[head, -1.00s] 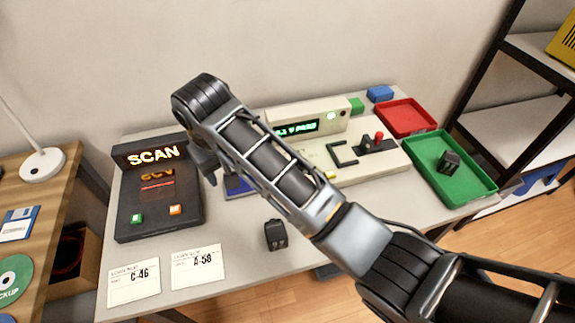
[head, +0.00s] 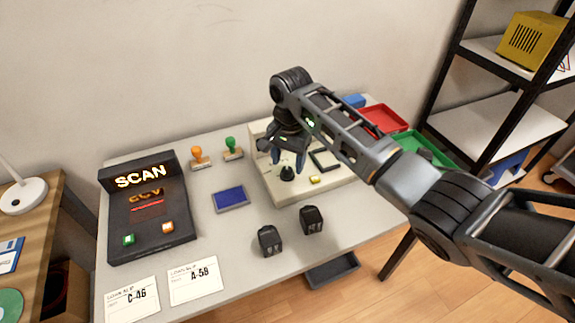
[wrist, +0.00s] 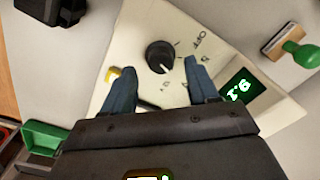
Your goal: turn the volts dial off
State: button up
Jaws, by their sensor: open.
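The volts dial is a round black knob (wrist: 160,57) on the cream panel (wrist: 205,75) of the tester. OFF is printed on the panel up and right of the knob in the wrist view. A small pale mark shows at the knob's lower edge, away from OFF. In the head view the dial (head: 287,174) shows just below my gripper (head: 286,157). My gripper (wrist: 159,71) is open and empty, its blue-grey fingers on either side of the dial in the wrist view. I cannot tell whether they touch it. A green-lit display (wrist: 241,87) is beside the right finger.
Two black blocks (head: 312,219) stand in front of the tester. A blue pad (head: 231,198), two stamps (head: 233,148) and the SCAN box (head: 150,208) are to the left. Red (head: 384,118) and green (head: 425,151) trays lie at the right, partly behind my arm.

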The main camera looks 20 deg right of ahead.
aim_at(287, 173)
jog(key=shift+f, duration=1.2)
jog(key=c, duration=1)
jog(key=shift+c, duration=0.2)
